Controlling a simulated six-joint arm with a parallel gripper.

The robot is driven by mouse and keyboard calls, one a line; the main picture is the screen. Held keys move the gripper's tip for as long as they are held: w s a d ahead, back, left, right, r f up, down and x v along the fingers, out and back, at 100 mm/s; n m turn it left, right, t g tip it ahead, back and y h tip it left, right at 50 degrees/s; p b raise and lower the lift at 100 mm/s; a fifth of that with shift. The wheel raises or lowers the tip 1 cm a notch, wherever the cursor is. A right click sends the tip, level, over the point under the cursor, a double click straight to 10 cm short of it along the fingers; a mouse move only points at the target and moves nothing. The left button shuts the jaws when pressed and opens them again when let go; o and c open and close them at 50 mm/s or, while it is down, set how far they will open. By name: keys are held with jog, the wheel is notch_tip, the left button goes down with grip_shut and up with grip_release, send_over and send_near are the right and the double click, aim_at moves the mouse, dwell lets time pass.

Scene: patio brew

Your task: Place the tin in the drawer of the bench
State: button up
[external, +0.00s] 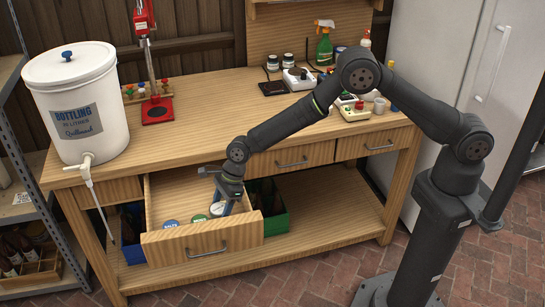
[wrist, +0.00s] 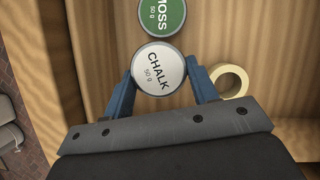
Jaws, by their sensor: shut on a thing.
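The tin, round with a white lid reading "CHALK 50 g" (wrist: 158,69), is between the blue fingers of my gripper (wrist: 160,85) in the wrist view. My gripper is shut on it. In the external view my gripper (external: 226,205) reaches down into the open drawer (external: 208,243) of the bench (external: 175,148), and the tin (external: 217,209) shows partly behind the fingers. The tin is inside the drawer's outline; whether it touches the drawer floor I cannot tell.
A green-lidded "MOSS" tin (wrist: 162,15) sits right beside the held tin, and a blue-lidded tin (external: 171,223) is farther left in the drawer. A cream ring, like a tape roll (wrist: 230,80), lies right of my gripper. The drawer's back left is bare.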

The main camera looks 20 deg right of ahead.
jog(key=shift+f, duration=1.8)
jog(key=shift+f, duration=0.1)
jog(key=o, duration=1)
jog(key=v, duration=1.2)
jog(key=shift+w, duration=0.1)
jog(key=x, duration=1.2)
jog(key=shift+r, duration=1.35)
